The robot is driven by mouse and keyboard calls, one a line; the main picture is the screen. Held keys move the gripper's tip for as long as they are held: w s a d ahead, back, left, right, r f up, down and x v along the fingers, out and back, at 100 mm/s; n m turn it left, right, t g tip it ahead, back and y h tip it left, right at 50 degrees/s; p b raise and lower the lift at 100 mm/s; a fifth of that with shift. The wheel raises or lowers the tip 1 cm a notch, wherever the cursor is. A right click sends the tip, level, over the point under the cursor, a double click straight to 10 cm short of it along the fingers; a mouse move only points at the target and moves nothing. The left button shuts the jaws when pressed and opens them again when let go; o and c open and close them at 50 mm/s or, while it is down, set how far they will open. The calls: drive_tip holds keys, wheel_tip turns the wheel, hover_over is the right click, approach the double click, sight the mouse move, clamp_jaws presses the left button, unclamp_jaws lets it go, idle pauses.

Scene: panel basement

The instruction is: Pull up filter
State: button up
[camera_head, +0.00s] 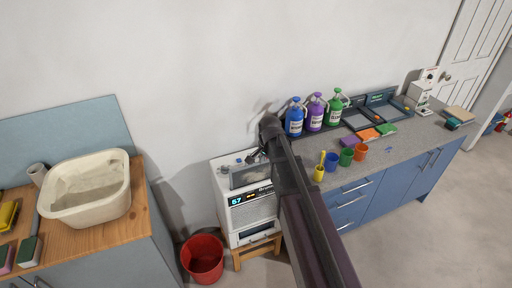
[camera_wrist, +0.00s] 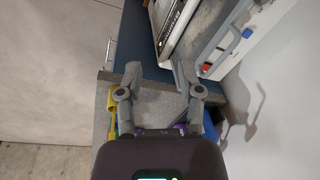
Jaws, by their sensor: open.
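A white dryer-like appliance (camera_head: 252,208) with a lit display reading 57 stands between the two counters. A grey framed panel, seemingly the filter (camera_head: 249,174), shows at its upper front edge, partly hidden by my arm. In the wrist view, the appliance (camera_wrist: 172,27) is at the top right, tilted, and the grey panel (camera_wrist: 207,28) runs beside its lettered front. My gripper (camera_wrist: 158,74) is open, with nothing between its fingers. Its right finger lies just below the appliance's edge in the picture; I cannot tell whether they touch.
A red bucket (camera_head: 202,260) stands on the floor left of the appliance. A wooden counter with a white basin (camera_head: 88,190) is at left. The blue cabinet counter (camera_head: 405,172) at right holds blue, purple and green bottles (camera_head: 314,114) and several small cups. The wall is close behind.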

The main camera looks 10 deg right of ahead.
drive_tip(key=w+a+r+m+p, duration=0.1)
drive_tip(key=w+r+m+p, duration=0.4)
drive_tip(key=w+r, duration=0.2)
drive_tip(key=shift+w+a+t, duration=0.25)
drive_tip(key=shift+w+t, duration=0.15)
drive_tip(key=shift+w, duration=0.55)
drive_tip(key=shift+f, duration=0.15)
drive_tip(key=w+f+b, duration=0.1)
drive_tip(key=f+b, duration=0.7)
drive_tip(key=w+f+b, duration=0.1)
drive_tip(key=f+b, duration=0.4)
drive_tip(key=shift+w+a+f, duration=0.1)
drive_tip(key=shift+w+a, duration=0.2)
clamp_jaws()
